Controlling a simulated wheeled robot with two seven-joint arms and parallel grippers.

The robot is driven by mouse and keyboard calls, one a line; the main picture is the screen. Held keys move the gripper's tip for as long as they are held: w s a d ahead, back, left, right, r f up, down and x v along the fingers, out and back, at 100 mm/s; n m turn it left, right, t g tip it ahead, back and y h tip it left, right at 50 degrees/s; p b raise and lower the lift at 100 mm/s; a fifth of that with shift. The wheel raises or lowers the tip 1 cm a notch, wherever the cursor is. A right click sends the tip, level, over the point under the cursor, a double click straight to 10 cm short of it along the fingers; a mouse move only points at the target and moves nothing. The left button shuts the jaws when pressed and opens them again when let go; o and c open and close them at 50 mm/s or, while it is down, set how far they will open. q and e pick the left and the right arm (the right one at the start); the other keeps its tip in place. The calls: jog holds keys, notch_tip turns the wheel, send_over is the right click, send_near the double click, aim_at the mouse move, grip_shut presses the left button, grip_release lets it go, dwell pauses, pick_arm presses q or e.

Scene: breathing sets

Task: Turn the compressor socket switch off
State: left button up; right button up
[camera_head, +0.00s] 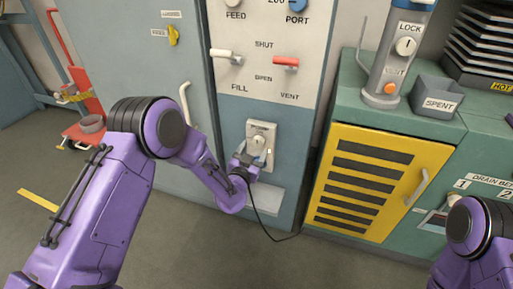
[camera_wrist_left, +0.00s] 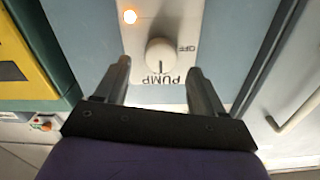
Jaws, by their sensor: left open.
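A pale switch plate (camera_head: 262,131) is set in the lower part of the blue-grey panel. In the left wrist view the plate (camera_wrist_left: 195,15) reads upside down, with a round white knob (camera_wrist_left: 160,54), the word PUMP below it and OFF to its right. A small lamp (camera_wrist_left: 130,17) glows on the plate. My left gripper (camera_head: 246,157) is open just in front of the plate. In the wrist view its fingers (camera_wrist_left: 159,70) stand to either side of the knob's lower side, with nothing between them. I cannot tell whether they touch the plate. My right gripper is out of view.
A black cable (camera_head: 262,228) hangs below the plate and runs to the right. A yellow louvred door (camera_head: 370,182) is to the right. Fill (camera_head: 226,56) and vent (camera_head: 286,63) levers are above. A tall door handle (camera_head: 185,102) stands left of my left gripper.

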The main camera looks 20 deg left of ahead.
aim_at(257, 143)
pick_arm(q)
jog(key=w, duration=0.3)
jog(key=shift+w+f, duration=0.1)
jog(key=shift+w, duration=0.15)
jog(key=c, duration=1.1)
jog(key=shift+o, duration=0.2)
